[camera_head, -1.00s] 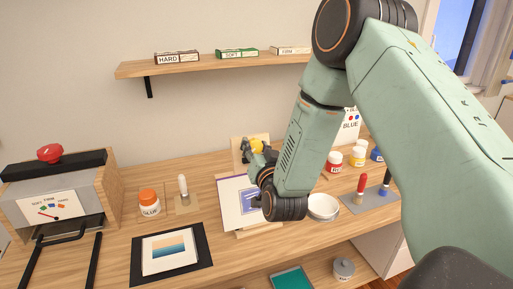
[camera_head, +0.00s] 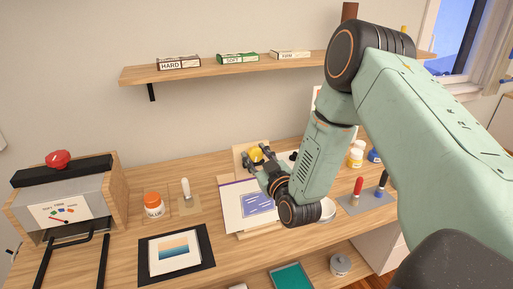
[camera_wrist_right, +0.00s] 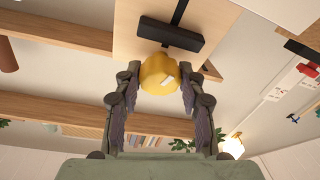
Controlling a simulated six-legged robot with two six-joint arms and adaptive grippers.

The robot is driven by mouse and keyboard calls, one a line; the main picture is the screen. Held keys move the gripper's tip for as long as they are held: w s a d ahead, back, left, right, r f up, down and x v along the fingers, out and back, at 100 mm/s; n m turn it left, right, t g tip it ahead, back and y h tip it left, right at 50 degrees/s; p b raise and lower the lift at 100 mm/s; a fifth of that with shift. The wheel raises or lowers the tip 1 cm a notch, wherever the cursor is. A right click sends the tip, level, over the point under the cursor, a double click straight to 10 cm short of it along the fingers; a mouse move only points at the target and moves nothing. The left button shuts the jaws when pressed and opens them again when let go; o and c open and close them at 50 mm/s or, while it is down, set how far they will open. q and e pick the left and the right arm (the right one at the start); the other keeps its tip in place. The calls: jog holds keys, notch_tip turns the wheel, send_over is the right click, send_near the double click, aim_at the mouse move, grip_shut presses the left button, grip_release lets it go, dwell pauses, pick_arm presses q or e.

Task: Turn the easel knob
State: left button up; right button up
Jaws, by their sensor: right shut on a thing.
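The easel (camera_head: 239,160) stands on the desk against the wall, with a sheet bearing a purple-blue print (camera_head: 256,204) in front of it. Its yellow knob (camera_head: 256,154) shows near the top of the board, partly hidden by my right gripper (camera_head: 261,155). In the right wrist view the yellow knob (camera_wrist_right: 160,75) has a white mark and sits between the two fingertips of my right gripper (camera_wrist_right: 162,82), which are shut on it. A black bar (camera_wrist_right: 170,34) is on the easel board beside the knob. My left gripper is not in view.
A glue jar (camera_head: 153,205) and a white-handled tool (camera_head: 186,190) stand left of the easel. A framed print (camera_head: 148,255) lies in front. Paint jars (camera_head: 356,154) and rollers (camera_head: 357,188) are on the right. A shelf (camera_head: 215,70) hangs above.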

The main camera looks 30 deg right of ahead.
jog(key=shift+r+n+y+p, duration=0.2)
jog(key=shift+n+y+p, duration=0.4)
jog(key=shift+n+p, duration=1.2)
jog(key=shift+w+n+b, duration=0.1)
jog(key=shift+n+b, duration=0.2)
jog(key=shift+n, duration=0.1)
jog(key=o, duration=1.2)
jog(key=shift+f, duration=0.15)
